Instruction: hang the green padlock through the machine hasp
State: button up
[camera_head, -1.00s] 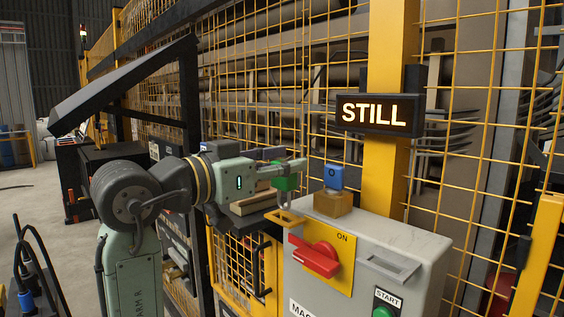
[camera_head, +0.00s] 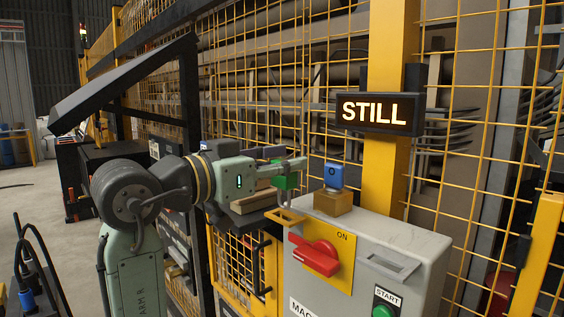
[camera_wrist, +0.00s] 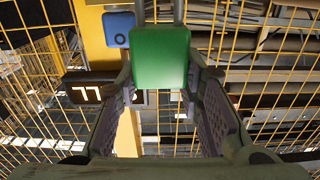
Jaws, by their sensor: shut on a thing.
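The green padlock (camera_head: 286,181) is in my gripper (camera_head: 289,172), just above and left of the control box. In the wrist view the padlock (camera_wrist: 160,57) sits between the two fingers, with its grey shackle legs running out of the top of the picture. My gripper (camera_wrist: 160,82) is shut on it. The machine hasp (camera_head: 285,217) is a yellow loop at the box's upper left edge, below the padlock. The padlock and hasp look apart.
A blue padlock-like block (camera_head: 334,175) stands on a wooden block (camera_head: 333,203) on top of the grey control box (camera_head: 400,240), close right of my gripper. A yellow post (camera_head: 388,170) carries a lit STILL sign (camera_head: 378,113). Mesh fence stands behind.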

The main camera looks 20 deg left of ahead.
aim_at(282, 192)
jog(key=shift+f+b, duration=1.9)
jog(key=shift+f, duration=0.7)
jog(key=o, duration=1.3)
jog(key=v, duration=1.2)
